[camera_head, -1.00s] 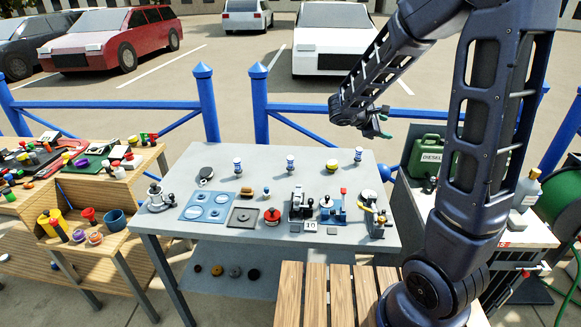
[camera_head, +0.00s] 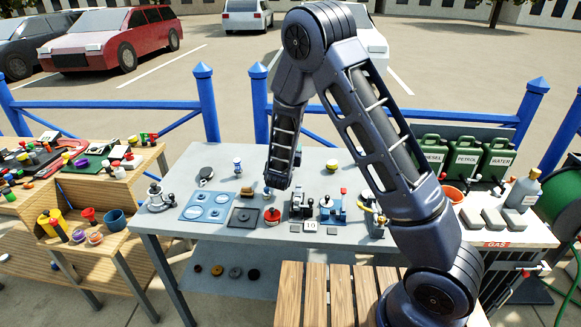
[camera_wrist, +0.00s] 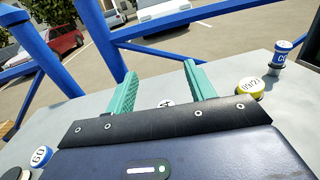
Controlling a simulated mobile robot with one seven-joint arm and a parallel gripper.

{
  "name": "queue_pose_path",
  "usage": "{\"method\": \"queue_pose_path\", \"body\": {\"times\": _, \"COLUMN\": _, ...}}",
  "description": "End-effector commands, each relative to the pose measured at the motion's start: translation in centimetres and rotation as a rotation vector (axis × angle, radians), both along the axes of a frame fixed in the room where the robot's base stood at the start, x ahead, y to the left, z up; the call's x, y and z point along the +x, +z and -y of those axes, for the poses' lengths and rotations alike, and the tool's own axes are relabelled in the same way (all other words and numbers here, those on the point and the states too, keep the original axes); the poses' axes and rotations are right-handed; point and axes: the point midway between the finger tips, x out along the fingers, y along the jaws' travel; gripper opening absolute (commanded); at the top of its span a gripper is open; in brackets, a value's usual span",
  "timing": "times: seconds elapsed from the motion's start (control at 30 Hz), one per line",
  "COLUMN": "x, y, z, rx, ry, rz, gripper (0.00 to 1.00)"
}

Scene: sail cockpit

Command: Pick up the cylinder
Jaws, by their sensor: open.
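Several short upright cylinders stand along the far part of the grey table. A blue-and-white one marked "GO" (camera_head: 238,163) stands at the left; it is at the lower left of the wrist view (camera_wrist: 40,157). A yellow-topped one (camera_head: 332,165) stands further right, and the wrist view shows it just outside the right finger (camera_wrist: 250,87). Another blue one (camera_wrist: 283,49) stands at the far right. A white round top with a dark mark (camera_wrist: 167,103) shows between my fingers, mostly hidden.
The grey table (camera_head: 185,247) holds a blue plate (camera_head: 207,206), a red knob (camera_head: 272,215) and small metal devices (camera_head: 303,205) near the front. A blue fence (camera_head: 207,105) runs behind. Jerrycans (camera_head: 465,157) stand at right; a wooden shelf is at left.

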Motion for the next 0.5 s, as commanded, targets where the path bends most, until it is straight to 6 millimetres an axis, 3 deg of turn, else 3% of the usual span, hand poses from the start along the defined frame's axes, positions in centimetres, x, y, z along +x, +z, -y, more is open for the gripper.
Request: {"method": "queue_pose_path", "body": {"times": 0.5, "x": -0.1, "y": -3.6, "z": -0.6, "rx": -0.013, "ry": 0.017, "rz": 0.0, "gripper": 0.54}}
